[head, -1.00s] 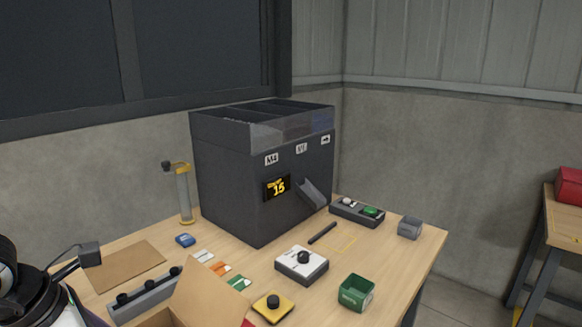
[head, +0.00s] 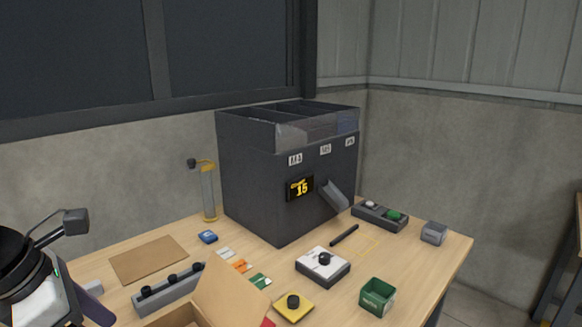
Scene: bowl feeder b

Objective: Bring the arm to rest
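Part of my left arm, a black and white link with a dark block on a thin bracket, shows at the lower left edge of the head view, over the near left side of the table (head: 215,252). Its fingertips cannot be made out, so I cannot tell whether the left gripper is open or shut, or whether it holds anything. My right arm and gripper are outside the view.
A dark feeder box (head: 262,185) with a display reading 15 stands at the back. A green bin (head: 377,297), a white knob box (head: 322,267), a yellow button box (head: 293,305), a button panel (head: 379,216) and an open cardboard box (head: 232,293) crowd the table.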

